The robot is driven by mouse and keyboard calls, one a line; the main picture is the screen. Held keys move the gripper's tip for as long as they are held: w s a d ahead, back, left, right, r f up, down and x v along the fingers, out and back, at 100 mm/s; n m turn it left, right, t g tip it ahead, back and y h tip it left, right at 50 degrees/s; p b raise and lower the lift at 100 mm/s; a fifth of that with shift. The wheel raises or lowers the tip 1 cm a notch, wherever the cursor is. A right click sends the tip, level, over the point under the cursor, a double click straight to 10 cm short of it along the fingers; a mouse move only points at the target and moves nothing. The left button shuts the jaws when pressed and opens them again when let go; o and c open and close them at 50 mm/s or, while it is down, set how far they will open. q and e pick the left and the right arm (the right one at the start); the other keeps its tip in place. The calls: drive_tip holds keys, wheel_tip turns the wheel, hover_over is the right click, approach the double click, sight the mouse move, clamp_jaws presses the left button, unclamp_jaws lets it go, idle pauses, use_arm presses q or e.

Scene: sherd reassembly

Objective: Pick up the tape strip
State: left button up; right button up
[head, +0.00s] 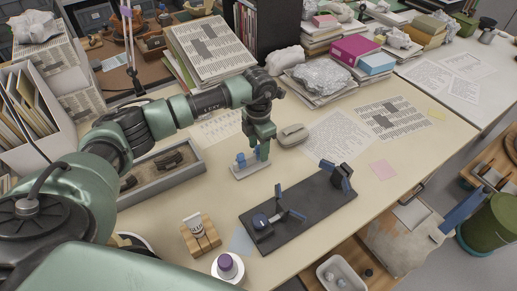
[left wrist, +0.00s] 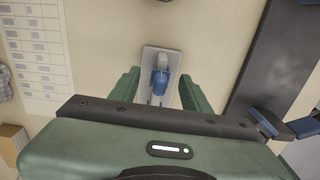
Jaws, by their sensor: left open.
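My left gripper (head: 259,150) points down over a small pale holder (head: 250,170) on the table. A small blue piece, which looks like the tape strip (head: 241,159), stands on this holder. In the left wrist view the blue strip (left wrist: 160,84) lies between the two fingers of my open left gripper (left wrist: 158,92), with a gap on each side. A grey part of the holder (left wrist: 150,60) shows just beyond it. The fingers partly hide the holder in the head view. My right gripper is not in view.
A dark board (head: 310,207) with blue-tipped clamps lies right of the holder. A grey tray (head: 185,180) with dark sherds is at left. A grey rounded object (head: 293,134) lies behind the gripper. A wooden block (head: 200,236) and a purple-capped jar (head: 227,266) stand in front.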

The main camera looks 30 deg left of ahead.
use_arm(q)
drive_tip(key=c, duration=0.9)
